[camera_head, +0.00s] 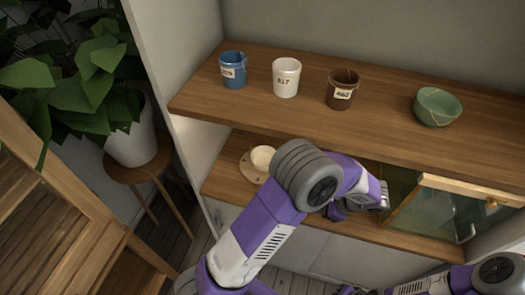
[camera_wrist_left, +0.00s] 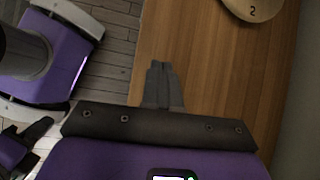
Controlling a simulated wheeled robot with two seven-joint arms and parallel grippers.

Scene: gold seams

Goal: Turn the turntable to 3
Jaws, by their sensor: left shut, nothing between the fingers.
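The turntable (camera_head: 246,171) is a round pale wooden disc on the lower shelf, with a cream bowl (camera_head: 263,157) on it. My left arm partly covers its right side in the head view. In the left wrist view the turntable (camera_wrist_left: 240,8) shows only as an edge at the top right, with a number 2 on it. My left gripper (camera_wrist_left: 161,68) is shut and empty over the shelf's wood, apart from the turntable. In the head view it is right of the turntable, its fingertips mostly hidden. My right arm is at the bottom right; its gripper's fingers are not clear.
A blue cup (camera_head: 233,72), white cup (camera_head: 286,78), brown cup (camera_head: 342,90) and green bowl (camera_head: 437,107) with gold seams stand on the upper shelf (camera_head: 390,130). A framed glass panel (camera_head: 433,212) is right of my left gripper. A potted plant (camera_head: 130,135) stands left.

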